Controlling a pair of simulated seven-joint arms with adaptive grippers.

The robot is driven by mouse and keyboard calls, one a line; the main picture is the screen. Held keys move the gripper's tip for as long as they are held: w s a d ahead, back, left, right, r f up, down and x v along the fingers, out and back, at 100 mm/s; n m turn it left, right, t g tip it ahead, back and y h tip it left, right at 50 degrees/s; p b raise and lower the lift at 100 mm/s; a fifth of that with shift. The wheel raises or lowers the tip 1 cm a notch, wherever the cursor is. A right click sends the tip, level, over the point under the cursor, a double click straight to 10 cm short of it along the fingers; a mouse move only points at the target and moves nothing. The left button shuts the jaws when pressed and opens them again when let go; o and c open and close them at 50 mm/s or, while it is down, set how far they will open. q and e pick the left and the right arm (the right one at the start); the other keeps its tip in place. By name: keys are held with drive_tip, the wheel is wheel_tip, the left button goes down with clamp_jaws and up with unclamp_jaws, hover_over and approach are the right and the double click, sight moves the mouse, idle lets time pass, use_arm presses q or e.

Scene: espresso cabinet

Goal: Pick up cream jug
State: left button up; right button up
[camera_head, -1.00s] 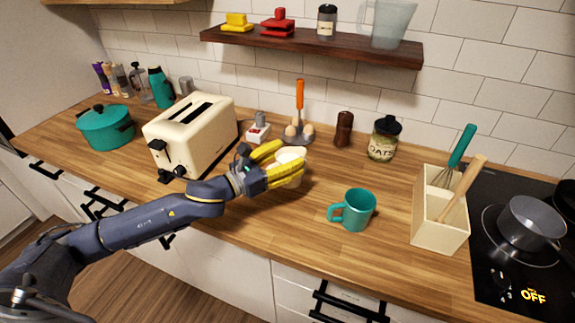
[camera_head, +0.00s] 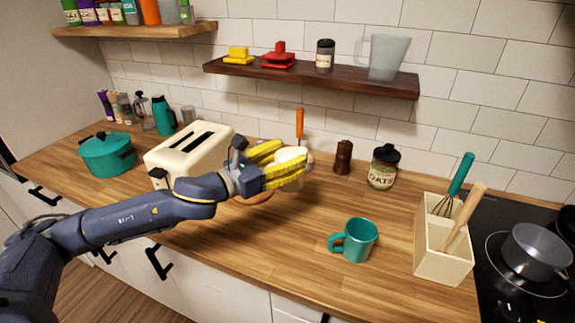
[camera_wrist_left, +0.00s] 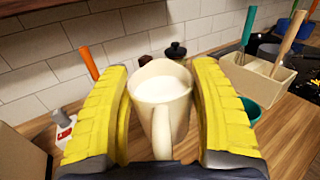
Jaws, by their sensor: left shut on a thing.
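The cream jug (camera_head: 292,155) is a cream-coloured jug with white liquid inside. In the left wrist view the jug (camera_wrist_left: 162,92) stands upright between the yellow fingers, its handle toward the camera. My left gripper (camera_head: 283,166) is shut on the jug, with a finger on each side. In the head view the fingers hide most of the jug, and it appears raised above the counter. My right gripper is not in view.
A teal mug (camera_head: 356,240) stands right of the jug. A cream toaster (camera_head: 190,150) is to the left. An oats jar (camera_head: 382,168), a utensil box (camera_head: 443,250) and a dark shelf (camera_head: 310,78) are nearby. The front counter is clear.

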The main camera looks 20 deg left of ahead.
use_arm(q)
drive_tip(key=shift+r, duration=1.7)
drive_tip(key=shift+r, duration=0.1)
